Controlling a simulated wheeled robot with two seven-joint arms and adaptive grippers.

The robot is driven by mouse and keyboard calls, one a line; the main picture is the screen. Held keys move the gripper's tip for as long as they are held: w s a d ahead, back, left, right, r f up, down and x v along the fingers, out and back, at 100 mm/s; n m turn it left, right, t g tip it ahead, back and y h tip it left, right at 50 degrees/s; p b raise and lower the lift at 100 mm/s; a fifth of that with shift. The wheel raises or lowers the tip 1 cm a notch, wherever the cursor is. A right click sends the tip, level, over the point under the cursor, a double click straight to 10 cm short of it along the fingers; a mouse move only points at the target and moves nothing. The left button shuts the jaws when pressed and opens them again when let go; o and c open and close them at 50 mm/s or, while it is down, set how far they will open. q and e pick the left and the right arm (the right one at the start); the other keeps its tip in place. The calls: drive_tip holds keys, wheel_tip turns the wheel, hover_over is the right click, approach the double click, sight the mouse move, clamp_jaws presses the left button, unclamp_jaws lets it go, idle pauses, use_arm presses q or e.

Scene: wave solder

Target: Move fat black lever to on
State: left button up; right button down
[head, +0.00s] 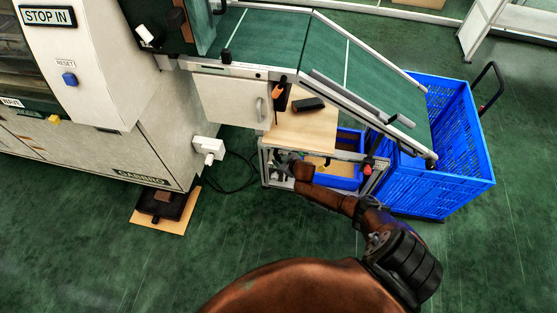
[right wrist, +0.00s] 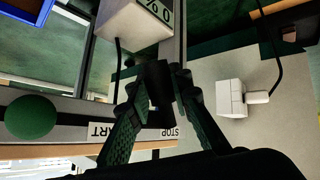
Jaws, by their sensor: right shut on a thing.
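My right gripper (head: 284,164) reaches the front of the low frame under the sloped conveyor in the head view. In the right wrist view its fingers (right wrist: 156,95) are closed on either side of the fat black lever (right wrist: 155,80), a thick dark block. A label reading STOP, upside down, is partly visible just below the lever, and a START label (right wrist: 105,131) lies to its left. In the head view the gripper hides the lever. My left gripper is not in view.
A green round knob (right wrist: 30,117) sits left of the labels, and a white box (right wrist: 133,22) with a dark display is above. A white socket box (head: 207,147) with a black cable is left of my gripper. Blue crates (head: 440,187) stand right of the frame.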

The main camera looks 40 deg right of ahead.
drive_tip(key=c, duration=1.7)
unclamp_jaws()
drive_tip(key=shift+c, duration=0.2)
drive_tip(key=v, duration=1.2)
drive_tip(key=s+d+f+m+g+h+p, duration=0.1)
drive_tip(key=s+f+g+p, duration=0.15)
drive_tip(key=s+f, duration=0.95)
drive_tip(key=s+d+f+g+p, duration=0.15)
drive_tip(key=s+f+p, duration=0.25)
drive_tip(key=s+f, duration=0.85)
use_arm(q)
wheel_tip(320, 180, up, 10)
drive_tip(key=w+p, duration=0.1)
drive_tip(key=p, duration=0.3)
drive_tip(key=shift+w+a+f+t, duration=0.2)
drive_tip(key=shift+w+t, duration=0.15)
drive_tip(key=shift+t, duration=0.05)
use_arm(e)
drive_tip(key=s+a+f+g, duration=0.1)
drive_tip(key=s+a, duration=0.3)
drive_tip(key=s, duration=0.7)
drive_tip(key=s+a+f+g+y, duration=0.1)
drive_tip(key=s+a, duration=0.4)
drive_tip(key=s, duration=0.7)
drive_tip(key=s+a+f+g, duration=0.1)
drive_tip(key=s+a+g, duration=0.2)
drive_tip(key=s, duration=0.9)
drive_tip(key=shift+a+f+m, duration=0.15)
drive_tip(key=shift+a+m, duration=0.25)
drive_tip(key=shift+a, duration=0.65)
